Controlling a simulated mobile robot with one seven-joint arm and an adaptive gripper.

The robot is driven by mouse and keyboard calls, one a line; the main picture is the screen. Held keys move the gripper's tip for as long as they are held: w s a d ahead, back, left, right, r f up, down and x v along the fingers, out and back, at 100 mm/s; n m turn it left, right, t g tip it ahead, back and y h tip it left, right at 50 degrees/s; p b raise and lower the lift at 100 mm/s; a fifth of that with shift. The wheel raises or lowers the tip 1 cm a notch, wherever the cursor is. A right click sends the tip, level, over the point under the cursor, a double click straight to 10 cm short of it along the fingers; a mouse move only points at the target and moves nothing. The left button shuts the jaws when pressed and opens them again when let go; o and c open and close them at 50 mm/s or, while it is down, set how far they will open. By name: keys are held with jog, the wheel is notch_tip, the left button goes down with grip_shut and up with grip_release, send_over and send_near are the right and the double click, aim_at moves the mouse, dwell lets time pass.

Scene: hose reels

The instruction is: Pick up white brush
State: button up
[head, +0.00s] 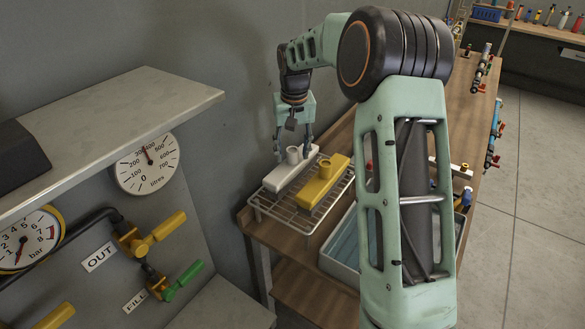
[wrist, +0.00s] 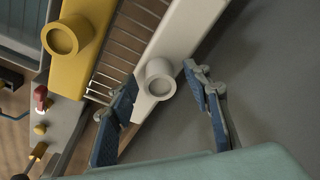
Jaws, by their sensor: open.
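The white brush (head: 291,166) lies on a wire rack (head: 265,208) on the wooden bench, with a short round socket on its top. A yellow brush (head: 321,184) of the same shape lies beside it on the right. My gripper (head: 293,138) is above the white brush in the head view. In the wrist view my gripper (wrist: 165,110) is open, with blue-padded fingers apart on either side of the near end of the white brush (wrist: 178,50), close to its socket. The yellow brush (wrist: 75,45) is left of the fingers. Whether a finger touches the white brush, I cannot tell.
A grey tray (head: 340,268) stands on the bench right of the rack. The grey wall (head: 230,130) is close on the rack's left. A panel with gauges and valves (head: 100,250) fills the lower left. Hose fittings (head: 484,68) lie farther along the bench.

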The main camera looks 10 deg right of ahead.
jog(key=shift+c, duration=0.7)
grip_shut()
jog(key=shift+r, duration=0.15)
